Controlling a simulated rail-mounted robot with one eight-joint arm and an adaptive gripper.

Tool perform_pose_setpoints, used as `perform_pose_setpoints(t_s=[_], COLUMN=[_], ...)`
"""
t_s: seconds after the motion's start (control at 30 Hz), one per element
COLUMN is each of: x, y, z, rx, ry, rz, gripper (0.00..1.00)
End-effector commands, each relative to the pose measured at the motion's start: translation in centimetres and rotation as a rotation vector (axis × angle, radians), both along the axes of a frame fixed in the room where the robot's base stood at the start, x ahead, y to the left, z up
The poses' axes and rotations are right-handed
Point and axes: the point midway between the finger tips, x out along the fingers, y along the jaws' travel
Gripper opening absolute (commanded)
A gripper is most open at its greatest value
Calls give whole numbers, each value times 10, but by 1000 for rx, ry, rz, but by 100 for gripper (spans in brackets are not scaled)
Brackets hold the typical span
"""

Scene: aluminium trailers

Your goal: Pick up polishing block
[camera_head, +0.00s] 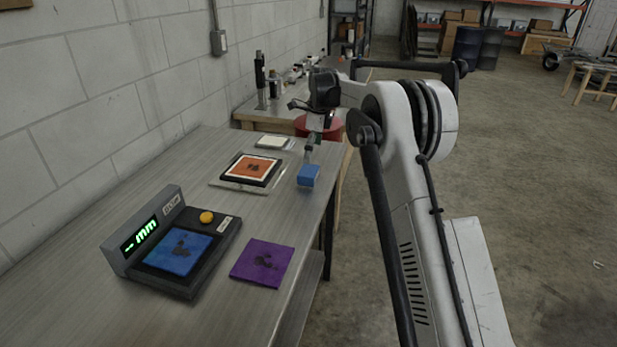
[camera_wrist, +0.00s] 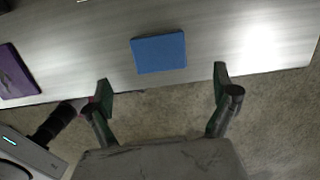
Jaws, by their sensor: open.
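The blue polishing block (camera_head: 308,176) stands on the metal-topped table near its right edge in the head view. In the wrist view the block (camera_wrist: 158,52) lies ahead of the fingertips, roughly centred between them, near the table edge. My gripper (camera_wrist: 162,80) is open and empty, with its two green-padded fingers spread wider than the block. In the head view my gripper (camera_head: 312,143) hangs just behind and above the block, partly hidden by my wrist. I see no contact with the block.
An orange pad on a black and white base (camera_head: 250,171) lies left of the block. A measuring device with a blue pad (camera_head: 176,250) and a purple cloth (camera_head: 262,263) lie nearer. A red container (camera_head: 318,127) stands behind. The table around the block is clear.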

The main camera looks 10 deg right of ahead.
Motion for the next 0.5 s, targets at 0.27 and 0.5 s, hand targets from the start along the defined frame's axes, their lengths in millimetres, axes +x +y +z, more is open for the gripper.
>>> perform_pose_setpoints(t_s=[0.27,0.5], x=[3,3], y=[5,6], z=[-43,-54], rx=[-1,-1], ry=[-1,-1], rz=[1,2], gripper=[94,94])
